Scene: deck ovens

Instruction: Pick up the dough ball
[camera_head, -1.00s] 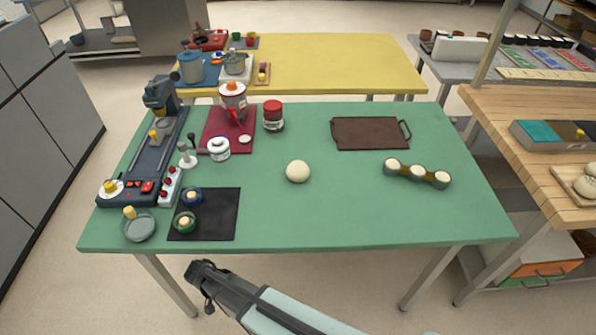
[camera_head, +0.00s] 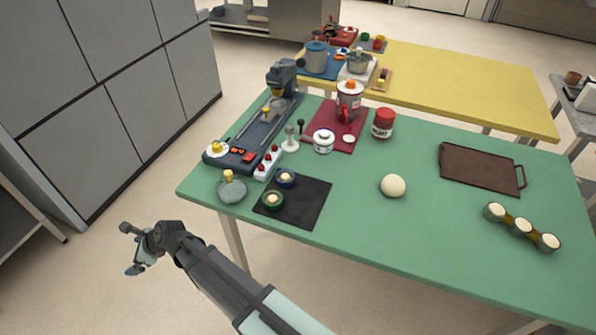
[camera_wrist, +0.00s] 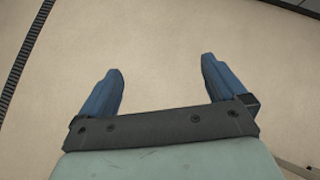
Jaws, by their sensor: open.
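The dough ball (camera_head: 393,186) is a pale cream sphere. It sits alone on the green table (camera_head: 350,228), right of the black mat. My gripper (camera_head: 132,250) is off the table's front left corner, over the floor, well to the left of the dough ball. In the wrist view my gripper (camera_wrist: 161,90) has its two blue fingers apart with nothing between them, only pale floor behind. The dough ball is not in the wrist view.
A black mat (camera_head: 312,208) with two small cups and a glass jar (camera_head: 231,188) stand at the table's near left. A brown tray (camera_head: 480,170) and a row of three cups (camera_head: 521,227) lie right of the dough ball. The surface around the ball is clear.

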